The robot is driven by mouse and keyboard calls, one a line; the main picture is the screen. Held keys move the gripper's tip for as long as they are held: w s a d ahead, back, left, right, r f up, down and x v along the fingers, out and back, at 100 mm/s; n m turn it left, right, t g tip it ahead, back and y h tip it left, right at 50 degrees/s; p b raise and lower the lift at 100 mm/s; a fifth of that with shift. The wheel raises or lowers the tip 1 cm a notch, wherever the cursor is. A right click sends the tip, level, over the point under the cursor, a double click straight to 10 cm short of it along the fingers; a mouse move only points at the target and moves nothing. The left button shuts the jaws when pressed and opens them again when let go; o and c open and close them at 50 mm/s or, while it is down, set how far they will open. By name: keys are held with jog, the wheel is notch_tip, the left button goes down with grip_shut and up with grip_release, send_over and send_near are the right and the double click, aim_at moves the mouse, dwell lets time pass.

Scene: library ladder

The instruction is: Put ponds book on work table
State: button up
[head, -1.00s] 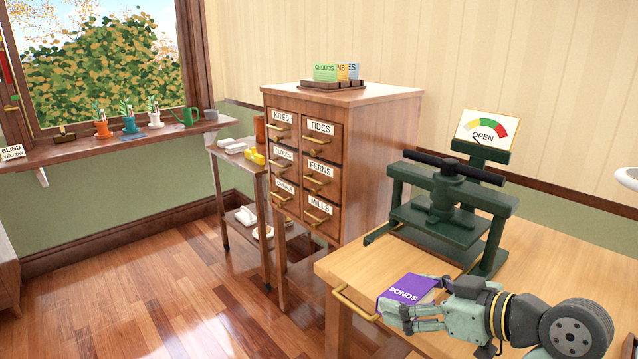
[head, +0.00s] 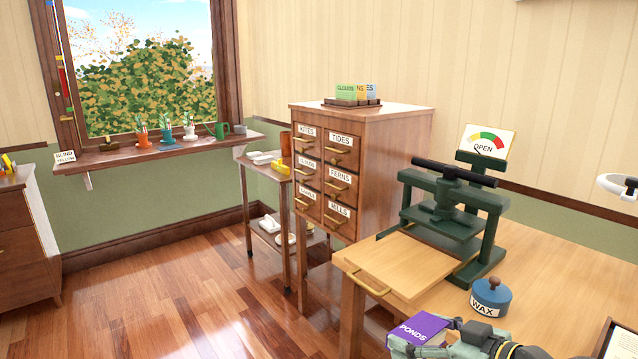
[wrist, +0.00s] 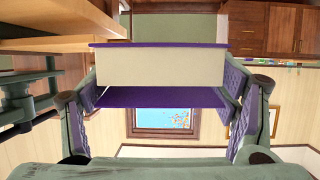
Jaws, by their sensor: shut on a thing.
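The purple ponds book (head: 420,330) shows at the bottom right of the head view, at the front edge of the work table. My gripper (wrist: 161,95) is shut on the book, with one finger on each side of it in the wrist view. The book's pale page block (wrist: 160,67) lies between two purple covers there. The work table (head: 560,265) has a light wooden top. In the head view only part of my gripper shows, and the book's lower part is cut off by the frame. I cannot tell whether the book touches the table.
A green press (head: 450,215) stands on the table behind a raised pale board (head: 405,265) with a brass handle. A blue wax pot (head: 490,297) sits right of the board. A dark-framed tray (head: 617,340) is at the far right. A drawer cabinet (head: 365,170) stands behind.

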jog(key=w+a+f+m+h, duration=0.2)
jog(key=a+f, duration=0.3)
jog(key=f, duration=0.9)
jog(key=w+a+f+m+t+h, duration=0.1)
jog(key=w+a+f, duration=0.4)
jog(key=f, duration=0.9)
jog(key=w+a+f+m+t+h, duration=0.1)
jog(key=w+a+f+m+h, duration=0.2)
jog(key=a+f, duration=0.4)
notch_tip(320, 180, down, 8)
jog(key=shift+w+a+r+m+h, duration=0.15)
jog(key=shift+w+r+m+h, duration=0.25)
jog(key=shift+h, duration=0.5)
